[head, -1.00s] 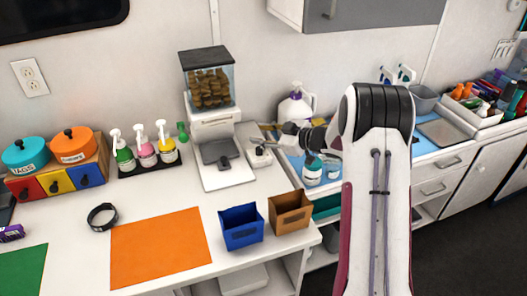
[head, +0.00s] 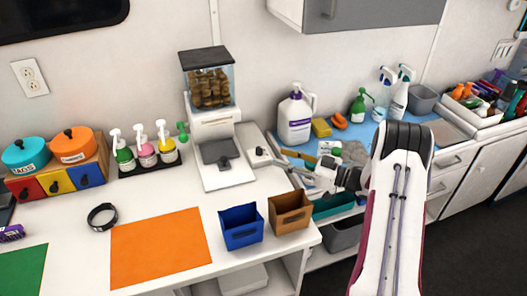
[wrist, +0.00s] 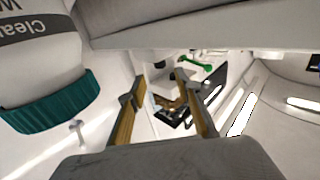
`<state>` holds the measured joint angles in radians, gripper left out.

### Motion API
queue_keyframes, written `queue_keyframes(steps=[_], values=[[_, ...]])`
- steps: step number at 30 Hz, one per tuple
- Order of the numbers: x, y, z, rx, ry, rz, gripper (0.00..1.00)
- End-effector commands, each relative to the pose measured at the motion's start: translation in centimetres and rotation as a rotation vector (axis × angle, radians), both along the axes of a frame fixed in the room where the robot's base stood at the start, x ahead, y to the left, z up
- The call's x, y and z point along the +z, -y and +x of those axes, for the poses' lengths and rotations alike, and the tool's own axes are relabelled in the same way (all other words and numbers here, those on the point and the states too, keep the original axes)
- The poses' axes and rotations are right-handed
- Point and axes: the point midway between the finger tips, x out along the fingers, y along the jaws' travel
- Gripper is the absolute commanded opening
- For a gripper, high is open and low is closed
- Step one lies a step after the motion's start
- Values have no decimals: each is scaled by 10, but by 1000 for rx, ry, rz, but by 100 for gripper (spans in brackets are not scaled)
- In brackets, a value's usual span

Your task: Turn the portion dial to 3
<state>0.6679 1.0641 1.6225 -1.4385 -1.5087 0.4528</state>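The treat dispenser (head: 212,125) stands at the back of the white counter, with a clear hopper of brown treats on top and a grey tray at its front. A small white box (head: 259,155) with a dark knob sits at its right side. I cannot read any numbers, or tell whether this knob is the portion dial. My gripper (head: 318,175) is to the right of the box, apart from it, past the counter's right end. In the wrist view my gripper (wrist: 164,110) is open, with nothing held between its fingers.
A blue bin (head: 240,227) and a brown bin (head: 290,212) stand at the counter's right front. A white jug (head: 295,118) and spray bottles (head: 400,95) stand behind my arm. In the wrist view a teal-capped bottle (wrist: 45,100) is close at left. An orange mat (head: 160,247) lies in front.

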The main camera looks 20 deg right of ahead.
Motion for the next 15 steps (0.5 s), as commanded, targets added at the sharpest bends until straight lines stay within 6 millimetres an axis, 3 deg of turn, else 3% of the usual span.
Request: queue_keyframes(steps=[15], values=[[0,-10,10,2,1,-4,33]])
